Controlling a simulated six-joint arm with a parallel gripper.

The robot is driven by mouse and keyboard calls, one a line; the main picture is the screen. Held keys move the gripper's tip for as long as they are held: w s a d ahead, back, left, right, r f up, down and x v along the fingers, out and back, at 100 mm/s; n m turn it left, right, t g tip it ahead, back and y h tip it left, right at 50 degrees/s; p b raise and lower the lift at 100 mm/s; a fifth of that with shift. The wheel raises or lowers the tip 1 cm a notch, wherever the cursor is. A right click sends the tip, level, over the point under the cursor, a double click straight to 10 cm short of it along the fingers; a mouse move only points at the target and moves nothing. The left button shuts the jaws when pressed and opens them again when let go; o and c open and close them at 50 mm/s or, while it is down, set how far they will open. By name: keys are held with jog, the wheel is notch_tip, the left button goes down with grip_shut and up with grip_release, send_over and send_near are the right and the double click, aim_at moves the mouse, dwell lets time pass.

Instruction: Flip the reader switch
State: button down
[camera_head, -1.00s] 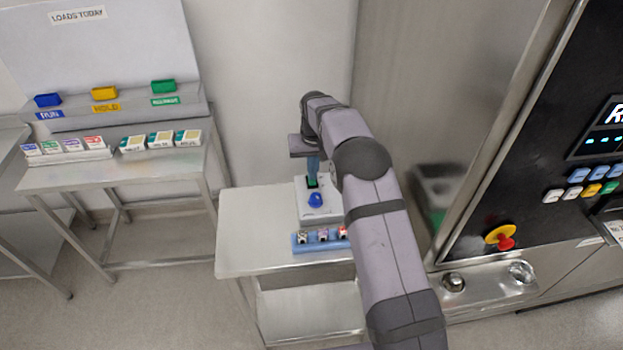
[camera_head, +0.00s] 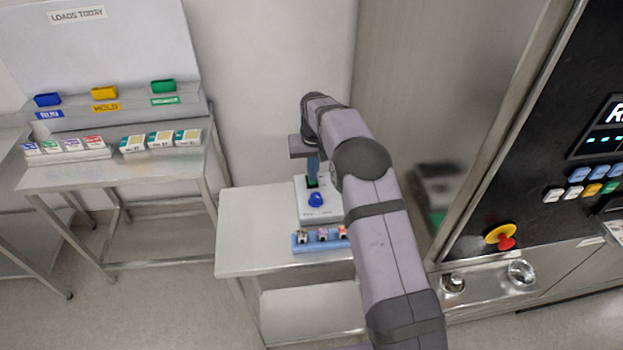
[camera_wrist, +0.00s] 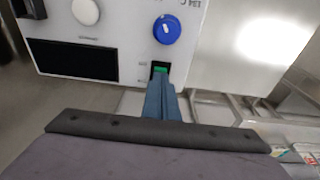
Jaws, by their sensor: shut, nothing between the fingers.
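The reader (camera_head: 318,214) is a pale box on the small steel table, with a blue knob (camera_head: 316,199) on its top face. Its switch (camera_wrist: 159,68) shows as a green piece in a dark slot beside the blue knob in the wrist view. My gripper (camera_head: 312,180) points down at the switch slot. In the wrist view my gripper (camera_wrist: 162,90) is shut and empty, its blue fingertips at the slot's edge and partly covering it. I cannot tell whether the fingertips touch the switch. The wrist view also shows a white round button and a black display on the reader.
A blue rack (camera_head: 320,240) with several small items sits in front of the reader. A steel machine with a black control panel (camera_head: 590,150) stands to the right. A side table (camera_head: 110,175) with coloured blocks and cartons is at left. The small table's left part is clear.

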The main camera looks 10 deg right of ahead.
aim_at(314, 186)
jog(key=shift+f+b, duration=0.35)
jog(key=shift+f, duration=0.3)
dwell(0.4)
notch_tip(314, 186, up, 7)
jog(key=p, duration=0.5)
dwell(0.4)
dwell(0.4)
jog(key=s+d+f+b, duration=0.1)
jog(key=s+b, duration=0.2)
jog(key=s, duration=0.9)
jog(key=s+d+f+g+b, duration=0.1)
jog(key=s+d+f+b, duration=0.1)
jog(key=s, duration=1.1)
jog(key=s+d+f+b, duration=0.1)
jog(key=s+b, duration=0.3)
jog(key=s, duration=0.9)
jog(key=shift+d+f+g, duration=0.35)
jog(key=shift+f+g, duration=0.05)
jog(key=shift+f, duration=0.3)
